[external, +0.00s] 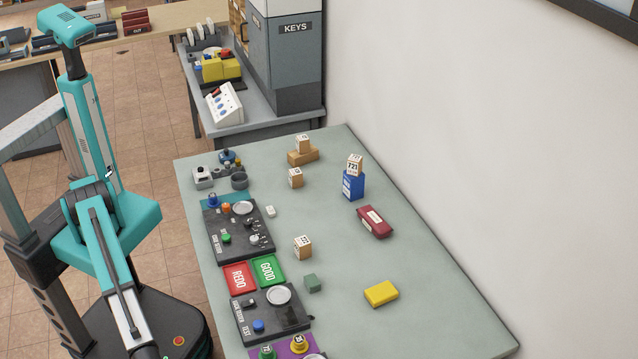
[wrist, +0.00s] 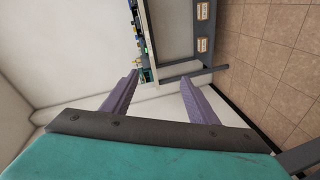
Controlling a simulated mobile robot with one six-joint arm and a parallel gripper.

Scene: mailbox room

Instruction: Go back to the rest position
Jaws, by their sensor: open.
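My gripper (wrist: 160,77) shows in the wrist view with its two purple fingers wide apart and nothing between them. It is open and empty. In the external view my teal arm stands upright at the left, clear of the green-grey table (external: 440,270). My gripper's fingers cannot be made out in that view. The wrist view is turned on its side and shows a pale wall, a shelf-like grey unit (wrist: 170,30) and a tiled floor (wrist: 285,60).
On the table stand several numbered wooden blocks, one on a blue box (external: 353,187). REDO (external: 238,278) and GOOD (external: 268,270) pads lie near the left edge. A grey KEYS cabinet (external: 290,65) stands behind.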

